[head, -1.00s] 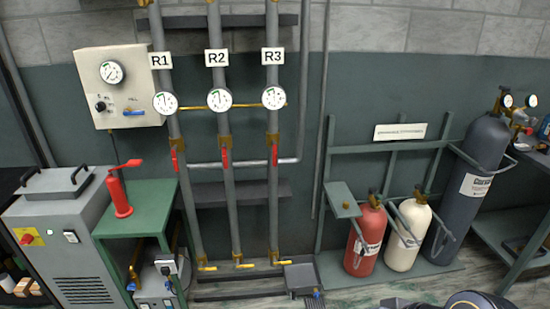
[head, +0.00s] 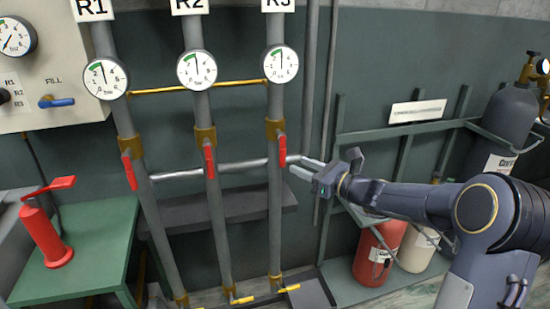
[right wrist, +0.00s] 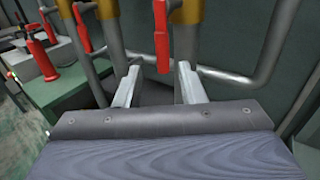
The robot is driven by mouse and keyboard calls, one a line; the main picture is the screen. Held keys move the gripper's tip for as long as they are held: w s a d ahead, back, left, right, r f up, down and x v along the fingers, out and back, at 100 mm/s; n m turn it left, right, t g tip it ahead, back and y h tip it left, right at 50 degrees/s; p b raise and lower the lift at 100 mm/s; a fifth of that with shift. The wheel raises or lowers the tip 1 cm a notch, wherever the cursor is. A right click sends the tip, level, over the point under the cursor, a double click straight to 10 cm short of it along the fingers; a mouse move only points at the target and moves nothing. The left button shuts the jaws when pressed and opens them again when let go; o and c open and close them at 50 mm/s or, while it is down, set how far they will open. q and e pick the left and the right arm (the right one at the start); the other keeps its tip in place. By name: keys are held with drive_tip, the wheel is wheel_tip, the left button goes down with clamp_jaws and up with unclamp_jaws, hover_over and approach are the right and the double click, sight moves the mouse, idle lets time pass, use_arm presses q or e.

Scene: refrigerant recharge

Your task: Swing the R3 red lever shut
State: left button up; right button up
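The R3 red lever (head: 282,150) hangs down along the rightmost pipe, below its brass valve body (head: 274,129). My right gripper (head: 297,165) is just to the right of this lever in the head view, with its two fingers apart and pointing left at it. In the right wrist view the red lever (right wrist: 162,38) stands ahead, between and beyond the tips of the open right gripper (right wrist: 158,78). I see nothing between the fingers, and cannot tell whether a tip touches the lever. My left gripper is not in view.
The R2 red lever (head: 209,158) and R1 red lever (head: 129,171) hang on the pipes to the left. A horizontal grey pipe (head: 235,165) runs behind them. A red bottle (head: 377,254) and a white bottle (head: 418,249) stand in a rack at right.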

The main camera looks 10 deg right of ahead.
sight(282, 157)
drive_tip(key=x, duration=0.8)
drive_tip(key=shift+d+r, duration=0.1)
drive_tip(key=shift+d, duration=0.05)
clamp_jaws()
